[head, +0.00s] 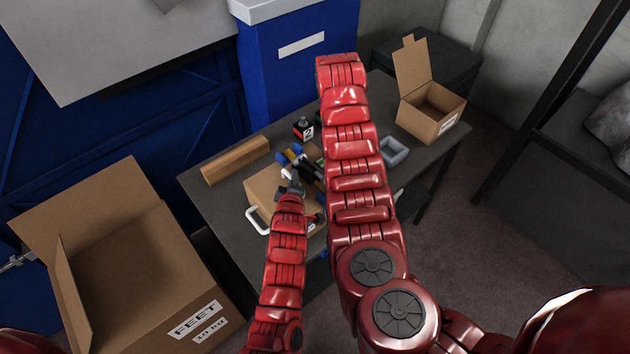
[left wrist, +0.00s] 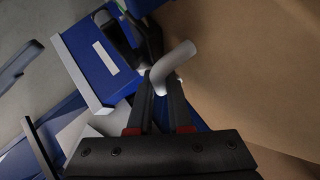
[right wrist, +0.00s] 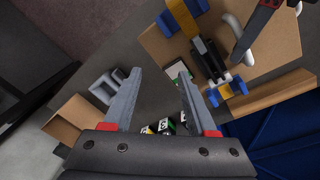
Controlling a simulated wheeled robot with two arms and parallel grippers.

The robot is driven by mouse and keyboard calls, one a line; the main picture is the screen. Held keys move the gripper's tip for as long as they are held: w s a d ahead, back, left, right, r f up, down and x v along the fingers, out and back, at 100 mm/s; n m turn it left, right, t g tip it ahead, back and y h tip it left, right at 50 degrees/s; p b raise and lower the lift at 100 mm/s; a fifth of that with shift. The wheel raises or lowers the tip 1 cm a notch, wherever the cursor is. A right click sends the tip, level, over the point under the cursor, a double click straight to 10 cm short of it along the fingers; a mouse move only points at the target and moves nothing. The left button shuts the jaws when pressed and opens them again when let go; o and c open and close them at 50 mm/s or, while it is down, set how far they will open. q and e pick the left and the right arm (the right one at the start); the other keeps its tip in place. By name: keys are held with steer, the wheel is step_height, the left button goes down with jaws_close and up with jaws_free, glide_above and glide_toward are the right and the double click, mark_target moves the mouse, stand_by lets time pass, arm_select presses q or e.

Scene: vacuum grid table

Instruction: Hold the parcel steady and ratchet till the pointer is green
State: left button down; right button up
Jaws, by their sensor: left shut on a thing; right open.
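The brown cardboard parcel (head: 262,188) lies on the dark table; it fills the right of the left wrist view (left wrist: 245,70). My left gripper (head: 291,182) is shut on a white bent handle (left wrist: 172,66) at the parcel. A second white handle (head: 256,222) shows at its near left side. A black ratchet device with blue ends (head: 289,155) lies across the parcel; it shows better in the right wrist view (right wrist: 211,62). My right gripper (right wrist: 158,84) is open and empty beside the parcel; my arm hides it in the head view. I cannot make out the pointer.
A long brown block (head: 236,160) lies at the table's left. A black cube marked 2 (head: 303,128) stands behind the parcel. A grey tray (head: 393,151) and an open carton (head: 430,108) are at the right. A large open box (head: 140,260) stands at the left front.

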steer(key=s+d+f+m+h, duration=0.1)
steer(key=d+f+h, duration=0.15)
steer(key=d, duration=0.55)
steer(key=s+d+f+m+t+h, duration=0.15)
steer(key=d+f, duration=0.25)
steer(key=d, duration=0.4)
steer(key=d+f+m+h, duration=0.1)
steer(key=d+f+m, duration=0.15)
steer(key=d, duration=0.55)
steer(key=s+d+f+m+h, duration=0.1)
steer(key=s+d+f+m, duration=0.1)
steer(key=s+d+f, duration=0.7)
steer(key=m+t+y, duration=0.9)
steer(key=m+y, duration=0.6)
steer(key=m, duration=0.5)
glide_toward(321, 176)
steer(key=x, duration=0.8)
steer(key=shift+w+a, duration=0.15)
